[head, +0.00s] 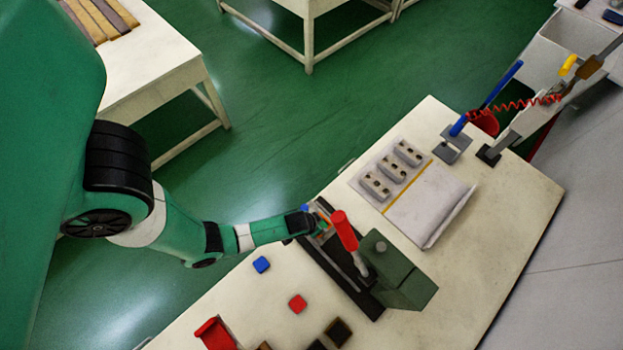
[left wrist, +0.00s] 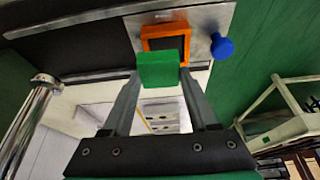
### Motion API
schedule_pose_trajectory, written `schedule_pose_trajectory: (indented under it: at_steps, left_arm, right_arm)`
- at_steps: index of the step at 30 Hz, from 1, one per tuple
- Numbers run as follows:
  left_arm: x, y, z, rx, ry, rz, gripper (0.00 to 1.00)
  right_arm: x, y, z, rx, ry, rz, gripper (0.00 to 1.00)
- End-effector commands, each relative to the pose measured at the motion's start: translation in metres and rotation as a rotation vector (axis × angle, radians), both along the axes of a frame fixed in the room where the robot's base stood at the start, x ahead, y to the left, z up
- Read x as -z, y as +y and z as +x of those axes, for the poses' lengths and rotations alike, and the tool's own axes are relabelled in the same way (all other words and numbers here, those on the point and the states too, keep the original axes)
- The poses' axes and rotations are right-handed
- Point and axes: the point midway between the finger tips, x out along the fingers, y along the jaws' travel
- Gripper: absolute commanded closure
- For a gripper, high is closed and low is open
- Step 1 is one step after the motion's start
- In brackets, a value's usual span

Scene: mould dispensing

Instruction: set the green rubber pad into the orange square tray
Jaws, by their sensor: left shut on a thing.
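The green rubber pad (left wrist: 158,70) is a flat square block between the fingertips of my left gripper (left wrist: 158,78), which is shut on it. The orange square tray (left wrist: 148,44) is an orange frame with a dark inside, on a metal plate just beyond the pad. The pad overlaps the tray's near lower part in the left wrist view; I cannot tell whether they touch. In the head view my left gripper (head: 312,223) is at the machine's far left end, and the pad cannot be made out there. My right gripper is not in view.
A blue knob (left wrist: 222,46) stands beside the tray. The red-handled lever (head: 344,230) and dark green block (head: 405,278) are close to the gripper. A grey part board (head: 430,205) lies behind.

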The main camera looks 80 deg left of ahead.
Motion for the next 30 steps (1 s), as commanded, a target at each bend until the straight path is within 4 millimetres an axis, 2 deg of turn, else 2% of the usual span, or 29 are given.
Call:
schedule_pose_trajectory:
  at_steps: [6,14,30]
  left_arm:
    - [-0.009,0.017,0.01,-0.048,0.0,-0.001,0.96]
    - [-0.005,0.018,0.009,-0.053,0.0,0.0,0.96]
    - [0.037,0.018,0.009,-0.052,0.0,0.0,0.96]
  right_arm:
    - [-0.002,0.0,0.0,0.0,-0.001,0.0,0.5]
    - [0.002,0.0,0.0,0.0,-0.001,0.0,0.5]
    - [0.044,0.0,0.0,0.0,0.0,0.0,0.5]
